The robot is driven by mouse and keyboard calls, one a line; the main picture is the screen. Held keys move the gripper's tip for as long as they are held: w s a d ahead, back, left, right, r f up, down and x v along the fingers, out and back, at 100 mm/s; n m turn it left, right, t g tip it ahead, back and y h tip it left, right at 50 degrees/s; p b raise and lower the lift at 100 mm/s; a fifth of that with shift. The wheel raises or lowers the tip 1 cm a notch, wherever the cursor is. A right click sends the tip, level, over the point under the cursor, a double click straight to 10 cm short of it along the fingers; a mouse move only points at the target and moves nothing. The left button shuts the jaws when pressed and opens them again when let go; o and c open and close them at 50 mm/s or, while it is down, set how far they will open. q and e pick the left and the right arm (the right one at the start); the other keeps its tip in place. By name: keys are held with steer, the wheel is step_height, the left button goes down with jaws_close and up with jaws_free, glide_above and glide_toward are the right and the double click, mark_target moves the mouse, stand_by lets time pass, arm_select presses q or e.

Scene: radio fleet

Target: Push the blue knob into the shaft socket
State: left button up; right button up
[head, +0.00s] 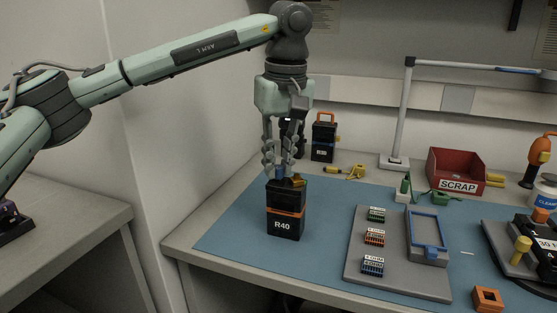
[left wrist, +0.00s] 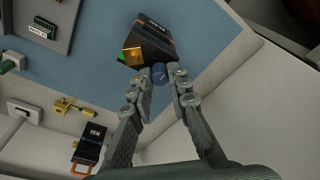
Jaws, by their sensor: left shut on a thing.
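The black radio R40 (head: 285,208) with an orange band stands upright on the blue mat. It also shows in the left wrist view (left wrist: 152,38). My left gripper (head: 283,171) points straight down at the radio's top. It is shut on the blue knob (left wrist: 159,74), which shows between the fingertips (left wrist: 162,71) in the left wrist view. The knob is at the radio's top edge. The shaft socket is hidden, and I cannot tell whether the knob touches it or sits in it. An orange part (left wrist: 133,56) is beside the knob on the radio's top. My right gripper is not in view.
A grey board (head: 390,275) with several small connector blocks lies right of the radio. Another radio (head: 323,142) stands behind, near yellow parts (head: 355,171). A red SCRAP bin (head: 456,167) and a lamp (head: 394,161) stand at the back. The mat (head: 235,235) left of the radio is clear.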

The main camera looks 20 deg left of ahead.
mark_target(279, 167)
arm_select(q)
steer(key=shift+f, duration=0.55)
stand_by(0.5)
steer(key=o, duration=0.8)
steer(key=shift+o, duration=0.2)
steer(key=o, duration=0.5)
steer(key=shift+r, duration=0.2)
steer(key=shift+r, duration=2.4)
